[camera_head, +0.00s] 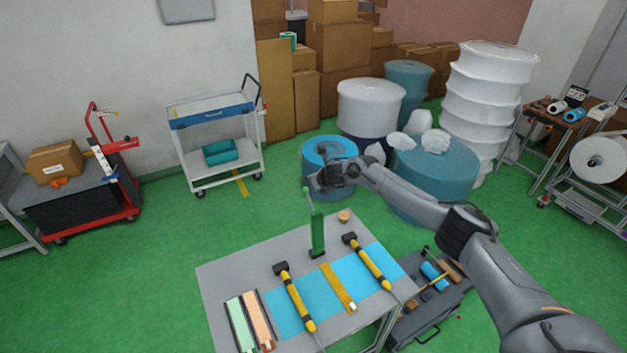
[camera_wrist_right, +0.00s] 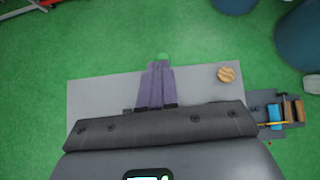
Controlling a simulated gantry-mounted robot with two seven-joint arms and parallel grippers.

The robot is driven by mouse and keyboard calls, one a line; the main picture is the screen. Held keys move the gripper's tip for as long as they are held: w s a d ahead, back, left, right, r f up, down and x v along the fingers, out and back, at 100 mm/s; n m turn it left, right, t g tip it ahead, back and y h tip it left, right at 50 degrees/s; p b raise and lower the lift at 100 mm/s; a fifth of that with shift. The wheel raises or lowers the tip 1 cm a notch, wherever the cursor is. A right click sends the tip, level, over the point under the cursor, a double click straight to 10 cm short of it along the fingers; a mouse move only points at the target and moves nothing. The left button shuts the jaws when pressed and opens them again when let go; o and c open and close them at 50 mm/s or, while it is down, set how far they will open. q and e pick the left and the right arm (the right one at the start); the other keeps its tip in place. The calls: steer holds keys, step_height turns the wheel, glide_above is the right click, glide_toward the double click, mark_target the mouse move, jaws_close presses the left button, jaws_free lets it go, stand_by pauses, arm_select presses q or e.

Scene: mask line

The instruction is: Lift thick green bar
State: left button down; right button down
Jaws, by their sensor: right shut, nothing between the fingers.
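A thick green bar (camera_head: 318,232) stands upright on a dark foot near the back edge of the grey table (camera_head: 222,281). My left gripper is not in view.
Two yellow-and-black tools (camera_head: 297,302) (camera_head: 371,265) lie on blue mats, with a yellow strip (camera_head: 338,287) between them. A tray with pale green and orange strips (camera_head: 249,322) is at front left. A small round wooden piece (camera_head: 344,216) sits right of the bar.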

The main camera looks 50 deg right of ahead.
steer(key=shift+s+a+r+p, duration=0.15)
steer(key=shift+s+r+p, duration=0.4)
steer(key=shift+r, duration=0.3)
steer(key=shift+s+a+r+p, duration=0.15)
steer(key=shift+s+r+p, duration=0.35)
steer(key=shift+r, duration=0.35)
